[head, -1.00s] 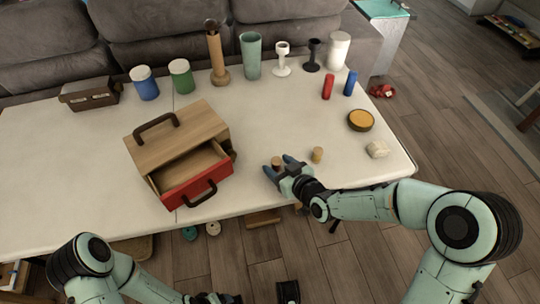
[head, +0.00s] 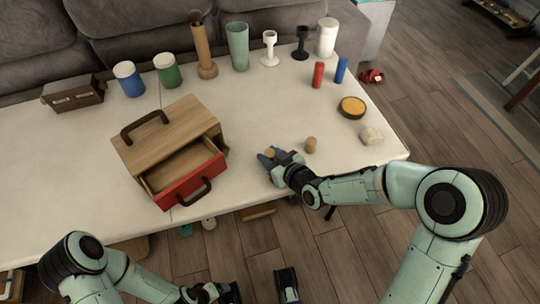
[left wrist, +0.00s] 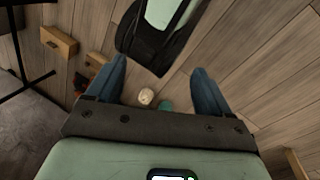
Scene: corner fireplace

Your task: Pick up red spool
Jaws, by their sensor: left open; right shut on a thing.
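I cannot single out a red spool for certain. A small upright red cylinder (head: 318,74) stands at the table's back right, beside a blue one. A teal round piece (head: 185,230) and a cream spool-like piece (head: 209,223) lie on the floor by the table's front edge; the cream piece (left wrist: 146,96) and teal piece (left wrist: 166,106) also show in the left wrist view, between and below my open, empty left gripper (left wrist: 158,66). A small reddish thing (left wrist: 80,82) there is partly hidden by a finger. My right gripper (head: 268,156) is shut on a small cork-coloured piece (head: 270,152) above the table.
The white table (head: 75,155) carries a wooden box (head: 170,135) with its red-fronted drawer (head: 190,182) pulled out. Another cork piece (head: 311,145) stands right of my right gripper. Cups and jars line the back. A red object (head: 371,76) lies on the floor at right.

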